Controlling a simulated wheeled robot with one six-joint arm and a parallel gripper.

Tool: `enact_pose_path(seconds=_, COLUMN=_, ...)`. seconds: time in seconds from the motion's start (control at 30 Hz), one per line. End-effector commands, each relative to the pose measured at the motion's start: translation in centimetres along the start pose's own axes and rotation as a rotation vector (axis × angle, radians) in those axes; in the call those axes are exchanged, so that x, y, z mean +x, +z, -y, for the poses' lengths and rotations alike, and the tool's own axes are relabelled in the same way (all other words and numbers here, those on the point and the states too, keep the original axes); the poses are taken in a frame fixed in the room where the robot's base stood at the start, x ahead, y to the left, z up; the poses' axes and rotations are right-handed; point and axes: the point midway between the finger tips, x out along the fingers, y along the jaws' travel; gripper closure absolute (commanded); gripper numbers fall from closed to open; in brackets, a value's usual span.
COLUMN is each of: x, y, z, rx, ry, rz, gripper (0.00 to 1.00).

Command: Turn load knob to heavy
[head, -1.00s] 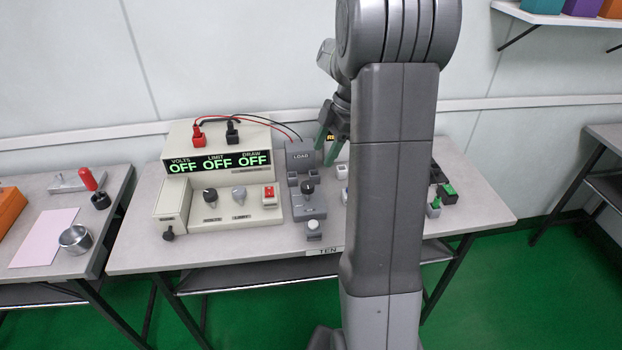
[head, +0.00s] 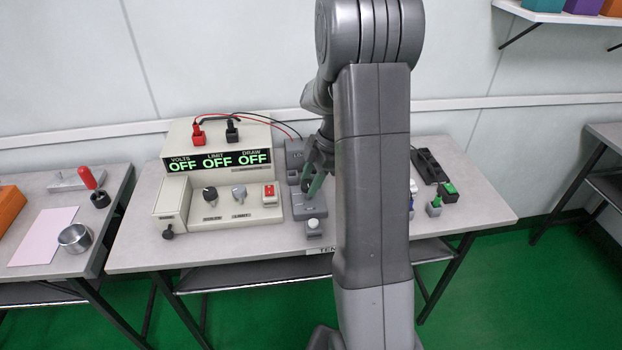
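The grey load unit (head: 309,213) stands on the middle table, just right of the beige power supply. Its raised back part (head: 293,152) is partly covered by my arm. Its dark load knob showed on the low front part earlier; now my gripper (head: 311,180) hides most or all of it. The green fingers point down over the knob's place and look apart. I cannot tell whether they touch the knob or which way it points. A white round button (head: 314,224) sits at the unit's front.
The beige supply (head: 174,199) shows OFF on three readouts, with red and black plugs on top. A dark strip (head: 429,166) and a green-topped switch (head: 434,206) lie to the right. My arm hides the table's middle right.

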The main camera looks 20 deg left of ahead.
Motion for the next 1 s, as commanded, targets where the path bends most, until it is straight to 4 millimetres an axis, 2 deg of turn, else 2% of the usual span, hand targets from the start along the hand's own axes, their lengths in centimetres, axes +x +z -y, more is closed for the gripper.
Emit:
enact_pose_path(seconds=0.03, x=-0.02, y=0.00, z=-0.01, rx=0.000, ry=0.000, rz=0.000, gripper=0.66)
enact_pose_path(seconds=0.13, x=-0.03, y=0.00, z=-0.01, rx=0.000, ry=0.000, rz=0.000, gripper=0.86)
enact_pose_path(seconds=0.17, x=-0.03, y=0.00, z=-0.01, rx=0.000, ry=0.000, rz=0.000, gripper=0.89)
enact_pose_path(seconds=0.57, x=0.07, y=0.05, z=0.09, rx=0.066, ry=0.029, rz=0.000, gripper=0.89)
enact_pose_path(seconds=1.0, x=0.17, y=-0.01, z=0.38, rx=0.397, ry=0.169, rz=0.000, gripper=0.89)
